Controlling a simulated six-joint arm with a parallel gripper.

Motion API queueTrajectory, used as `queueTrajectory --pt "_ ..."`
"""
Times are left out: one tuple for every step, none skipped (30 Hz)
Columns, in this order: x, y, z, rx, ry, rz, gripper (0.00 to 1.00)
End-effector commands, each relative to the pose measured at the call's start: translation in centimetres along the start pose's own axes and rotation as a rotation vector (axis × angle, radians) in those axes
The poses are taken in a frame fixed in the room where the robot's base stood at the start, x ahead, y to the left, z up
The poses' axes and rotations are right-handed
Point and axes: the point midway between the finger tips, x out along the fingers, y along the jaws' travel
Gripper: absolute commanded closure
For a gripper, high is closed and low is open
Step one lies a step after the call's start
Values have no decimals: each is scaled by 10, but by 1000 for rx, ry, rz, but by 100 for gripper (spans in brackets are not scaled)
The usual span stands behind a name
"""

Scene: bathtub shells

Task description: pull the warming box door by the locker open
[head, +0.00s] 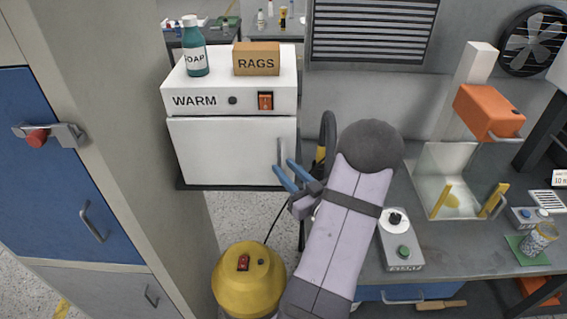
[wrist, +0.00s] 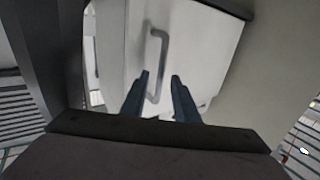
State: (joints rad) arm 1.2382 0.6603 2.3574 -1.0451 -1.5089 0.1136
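The warming box (head: 230,97) is white, with the label WARM on its upper panel. Its door (head: 225,150) looks shut, and a grey vertical bar handle (head: 280,151) sits near the door's right edge. In the wrist view the handle (wrist: 157,62) stands on the white door (wrist: 190,50), just beyond the blue fingertips. My gripper (head: 283,170) is at the lower end of the handle, its two blue fingers apart. In the wrist view my gripper (wrist: 160,78) is open, with the handle's lower part showing between the fingers. I cannot tell whether they touch it.
A soap bottle (head: 195,50) and a rags box (head: 257,58) stand on the warming box. A blue locker (head: 60,170) is at the left. A yellow canister (head: 248,285) stands below. A workbench (head: 450,245) with an orange-headed machine (head: 488,110) is at the right.

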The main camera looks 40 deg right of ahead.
Motion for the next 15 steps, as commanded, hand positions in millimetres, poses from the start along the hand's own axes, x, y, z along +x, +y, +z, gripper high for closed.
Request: queueTrajectory --pt "6 -1 -2 1 -1 -3 72" --pt "8 -1 -2 1 -1 -3 72" --pt "11 -1 -1 0 -1 -2 72" --pt "13 0 -1 0 -1 -2 72" --pt "14 0 -1 1 -1 -2 72" --pt "16 0 0 1 -1 -1 72" --pt "17 0 0 1 -1 -1 72" --pt "18 0 0 1 -1 0 72" --pt "18 0 0 1 -1 0 72" --pt "18 0 0 1 -1 0 72" --pt "18 0 0 1 -1 0 72" --pt "18 0 0 1 -1 1 72" --pt "18 0 0 1 -1 1 72" --pt "18 0 0 0 -1 1 72" --pt "18 0 0 0 -1 0 72"
